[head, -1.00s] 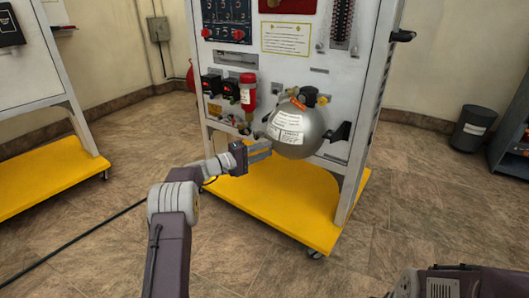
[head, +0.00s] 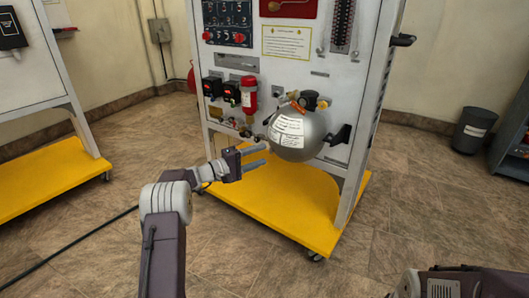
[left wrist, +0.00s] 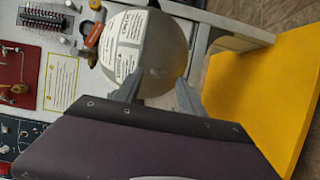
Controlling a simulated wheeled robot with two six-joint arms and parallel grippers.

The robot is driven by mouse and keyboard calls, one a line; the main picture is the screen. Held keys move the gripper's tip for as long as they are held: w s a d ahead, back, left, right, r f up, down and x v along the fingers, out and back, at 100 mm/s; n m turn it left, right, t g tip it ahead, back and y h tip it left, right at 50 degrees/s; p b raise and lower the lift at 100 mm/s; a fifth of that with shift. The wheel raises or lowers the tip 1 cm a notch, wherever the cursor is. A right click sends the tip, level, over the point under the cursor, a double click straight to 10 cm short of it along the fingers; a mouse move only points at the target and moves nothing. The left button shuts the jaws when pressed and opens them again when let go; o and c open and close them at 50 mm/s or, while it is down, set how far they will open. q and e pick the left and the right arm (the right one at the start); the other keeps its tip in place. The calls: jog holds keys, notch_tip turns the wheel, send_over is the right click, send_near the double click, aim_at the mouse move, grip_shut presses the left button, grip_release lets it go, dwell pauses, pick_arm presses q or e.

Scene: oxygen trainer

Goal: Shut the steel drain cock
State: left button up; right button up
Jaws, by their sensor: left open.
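A round steel bottle (head: 300,135) with white labels hangs low on the front of the white panel. It also shows in the left wrist view (left wrist: 158,45). Small fittings (head: 247,132) sit on the panel left of the bottle; I cannot tell for certain which one is the steel drain cock. My left gripper (head: 265,155) is open and empty, in front of the panel at the bottle's lower left. In the left wrist view its two fingers (left wrist: 158,82) stand apart with the bottle's lower part beyond them. My right gripper is not in view.
The yellow base (head: 275,200) of the panel lies below my left gripper. A red cylinder (head: 249,94) and black gauges (head: 222,90) are above the fittings. An orange tag (head: 297,106) is on top of the bottle. A second panel stands left; floor between is clear.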

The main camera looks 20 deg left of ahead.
pick_arm(q)
jog(key=p+v, duration=0.2)
jog(key=v, duration=0.4)
jog(key=shift+a, duration=0.2)
jog(key=shift+s, duration=0.1)
